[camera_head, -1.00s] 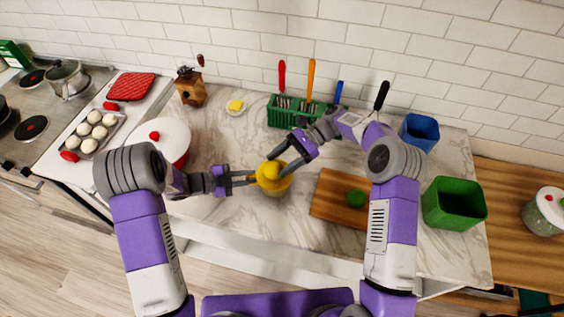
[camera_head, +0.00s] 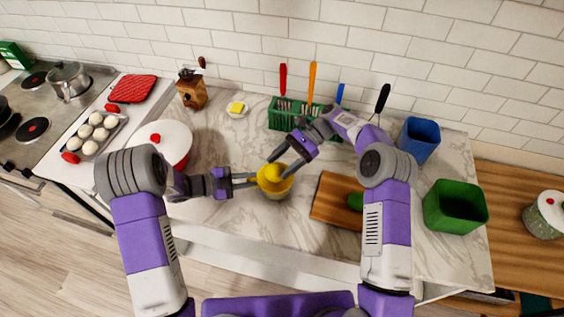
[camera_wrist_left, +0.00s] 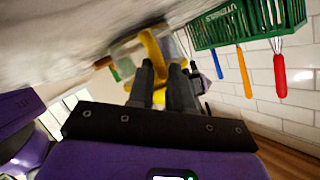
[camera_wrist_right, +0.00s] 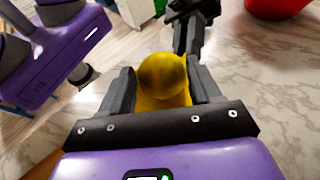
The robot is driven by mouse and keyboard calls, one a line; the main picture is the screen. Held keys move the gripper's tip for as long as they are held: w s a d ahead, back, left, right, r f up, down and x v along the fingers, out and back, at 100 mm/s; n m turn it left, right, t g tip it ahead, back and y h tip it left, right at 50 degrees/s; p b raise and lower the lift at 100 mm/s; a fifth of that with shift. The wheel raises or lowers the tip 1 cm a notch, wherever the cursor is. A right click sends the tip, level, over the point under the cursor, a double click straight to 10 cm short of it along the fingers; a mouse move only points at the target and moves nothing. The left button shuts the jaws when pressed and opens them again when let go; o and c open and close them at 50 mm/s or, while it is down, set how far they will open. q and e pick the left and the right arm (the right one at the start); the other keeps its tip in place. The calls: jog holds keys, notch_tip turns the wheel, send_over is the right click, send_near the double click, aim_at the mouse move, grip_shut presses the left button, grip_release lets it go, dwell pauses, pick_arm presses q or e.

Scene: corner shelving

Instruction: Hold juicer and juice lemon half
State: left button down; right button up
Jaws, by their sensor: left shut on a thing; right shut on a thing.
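The yellow juicer (camera_head: 277,190) is above the front middle of the marble counter, with its bowl facing up. My left gripper (camera_head: 254,180) is shut on its left side; yellow parts of it show in the left wrist view (camera_wrist_left: 151,46). The yellow lemon half (camera_head: 274,172) is at the top of the juicer. My right gripper (camera_head: 281,170) is shut on it from above; the right wrist view shows the rounded lemon half (camera_wrist_right: 162,76) between the fingers. Whether the juicer's base touches the counter, and the lemon's cut face, cannot be seen.
A wooden cutting board (camera_head: 328,202) with a green thing (camera_head: 355,200) lies to the right, partly under my right arm. A green utensil crate (camera_head: 283,119) stands behind. A blue bin (camera_head: 420,138) and a green bin (camera_head: 455,206) stand right. A white-lidded pot (camera_head: 170,140) is left.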

pick_arm(q)
jog(key=shift+f, duration=0.1)
pick_arm(e)
jog(key=m+t+y, duration=0.1)
jog(key=m+t, duration=0.1)
jog(key=t, duration=0.1)
jog(key=s+m+t+y, duration=0.1)
jog(key=m+t, duration=0.2)
jog(key=shift+s+d+f, duration=0.1)
jog(key=shift+s+d, duration=0.05)
jog(key=shift+s, duration=0.05)
jog(key=m+t, duration=0.3)
jog(key=t, duration=0.1)
jog(key=s+m+t, duration=0.1)
jog(key=m+t, duration=0.1)
jog(key=shift+m+h, duration=0.3)
jog(key=shift+r, duration=4.05)
pick_arm(q)
jog(key=c, duration=1)
grip_release()
jog(key=shift+o, duration=0.2)
jog(key=v, duration=1.2)
